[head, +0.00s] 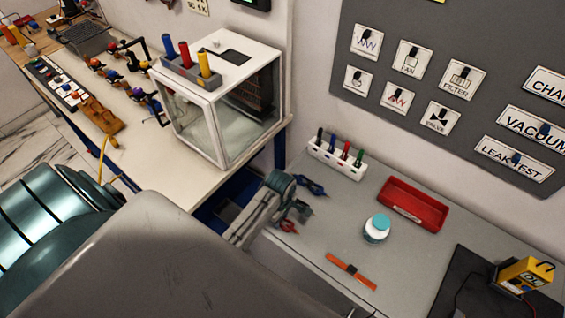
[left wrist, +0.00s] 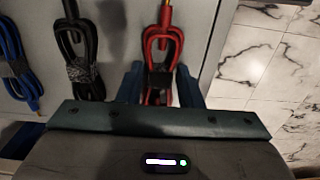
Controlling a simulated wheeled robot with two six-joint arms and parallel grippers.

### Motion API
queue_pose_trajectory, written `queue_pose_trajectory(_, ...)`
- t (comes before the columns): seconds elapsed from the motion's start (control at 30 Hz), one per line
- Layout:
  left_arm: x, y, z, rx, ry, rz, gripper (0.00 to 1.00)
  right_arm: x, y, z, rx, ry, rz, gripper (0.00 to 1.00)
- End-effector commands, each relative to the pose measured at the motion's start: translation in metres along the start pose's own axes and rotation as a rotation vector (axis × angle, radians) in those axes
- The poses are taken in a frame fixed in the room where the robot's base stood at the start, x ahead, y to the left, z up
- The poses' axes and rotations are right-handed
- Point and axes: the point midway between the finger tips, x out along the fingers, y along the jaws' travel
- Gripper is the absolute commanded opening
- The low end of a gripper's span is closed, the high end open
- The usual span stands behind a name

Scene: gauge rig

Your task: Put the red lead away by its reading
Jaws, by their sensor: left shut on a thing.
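The red lead (left wrist: 163,45), a coiled bundle with a dark tie, is between the two blue fingers of my left gripper (left wrist: 160,88) in the left wrist view. The gripper is shut on it, and its lower part is partly hidden. In the head view, my left gripper (head: 285,212) is at the left end of the grey bench, with a bit of the red lead (head: 289,227) showing beside it. A yellow meter (head: 525,272) stands at the bench's right; its display seems to read "OL". My right gripper is not in view.
A black lead (left wrist: 82,50) and a blue lead (left wrist: 18,60) lie beside the red one. A glass-sided box (head: 228,115) stands left.

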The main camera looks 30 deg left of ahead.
Motion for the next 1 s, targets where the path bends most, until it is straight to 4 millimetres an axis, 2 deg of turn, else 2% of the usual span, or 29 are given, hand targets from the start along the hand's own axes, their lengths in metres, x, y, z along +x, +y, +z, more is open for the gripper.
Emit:
queue_pose_trajectory(0.07,0.0,0.001,0.0,0.0,0.001,0.002,0.07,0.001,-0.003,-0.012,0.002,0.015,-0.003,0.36)
queue_pose_trajectory(0.1,0.001,0.001,-0.001,0.0,0.001,0.001,0.37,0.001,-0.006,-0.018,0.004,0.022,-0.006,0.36)
queue_pose_trajectory(0.2,0.001,0.001,0.0,0.0,0.001,0.001,0.55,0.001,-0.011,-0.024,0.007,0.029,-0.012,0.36)
queue_pose_trajectory(0.5,-0.001,0.001,0.0,0.0,0.001,0.002,0.55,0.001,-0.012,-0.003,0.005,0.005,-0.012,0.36)
queue_pose_trajectory(0.63,-0.01,0.002,0.0,0.0,0.001,0.004,0.55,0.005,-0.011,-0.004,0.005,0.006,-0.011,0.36)
queue_pose_trajectory(0.77,-0.031,0.002,0.0,0.001,0.001,0.007,0.55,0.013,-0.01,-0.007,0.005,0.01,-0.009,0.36)
queue_pose_trajectory(1.0,-0.083,0.002,-0.001,0.0,0.001,0.007,0.55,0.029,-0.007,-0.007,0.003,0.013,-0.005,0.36)
